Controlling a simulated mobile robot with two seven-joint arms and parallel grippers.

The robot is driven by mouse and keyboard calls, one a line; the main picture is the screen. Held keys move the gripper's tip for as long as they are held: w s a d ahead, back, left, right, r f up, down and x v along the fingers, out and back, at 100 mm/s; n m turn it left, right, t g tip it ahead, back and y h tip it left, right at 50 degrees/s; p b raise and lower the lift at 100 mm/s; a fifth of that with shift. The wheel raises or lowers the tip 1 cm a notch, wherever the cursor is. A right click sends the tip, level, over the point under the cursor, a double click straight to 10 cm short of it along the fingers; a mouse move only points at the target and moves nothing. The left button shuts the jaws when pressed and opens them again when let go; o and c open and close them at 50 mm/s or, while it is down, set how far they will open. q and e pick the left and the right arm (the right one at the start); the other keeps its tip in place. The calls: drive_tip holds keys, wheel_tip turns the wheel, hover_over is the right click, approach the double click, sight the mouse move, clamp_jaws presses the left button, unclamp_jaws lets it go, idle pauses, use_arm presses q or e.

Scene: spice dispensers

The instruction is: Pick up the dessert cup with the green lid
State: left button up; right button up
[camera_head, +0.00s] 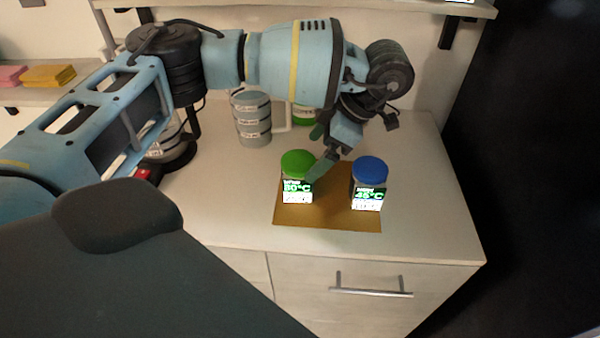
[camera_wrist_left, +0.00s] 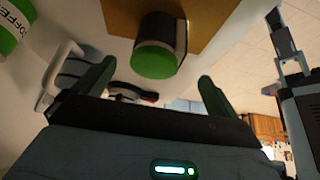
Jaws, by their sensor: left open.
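The dessert cup with the green lid (camera_head: 298,162) stands upright on a brown mat (camera_head: 330,218), with a glowing "80°C" label on its front. A similar cup with a blue lid (camera_head: 369,170) stands to its right on the same mat. My left gripper (camera_head: 320,150) is open, just behind and right of the green-lidded cup, with one finger close to its lid. In the left wrist view, the green lid (camera_wrist_left: 155,62) appears between the two spread fingers, a little beyond their tips. Whether a finger touches it I cannot tell. My right gripper is not in view.
A dark-based appliance (camera_head: 165,150) is at the left, under my arm. A drawer with a handle (camera_head: 370,292) is below the counter's front edge. The counter right of the mat is clear.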

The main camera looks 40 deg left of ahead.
sight(304, 160)
use_arm(q)
drive_tip(key=shift+x, duration=1)
drive_tip(key=shift+a+f, duration=0.2)
drive_tip(key=shift+f, duration=0.05)
drive_tip(key=x, duration=0.4)
drive_tip(key=shift+a+f, duration=0.15)
drive_tip(key=shift+a, duration=0.15)
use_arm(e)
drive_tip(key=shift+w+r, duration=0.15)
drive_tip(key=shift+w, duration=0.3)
use_arm(q)
drive_tip(key=c, duration=1.2)
drive_tip(key=shift+c, duration=0.2)
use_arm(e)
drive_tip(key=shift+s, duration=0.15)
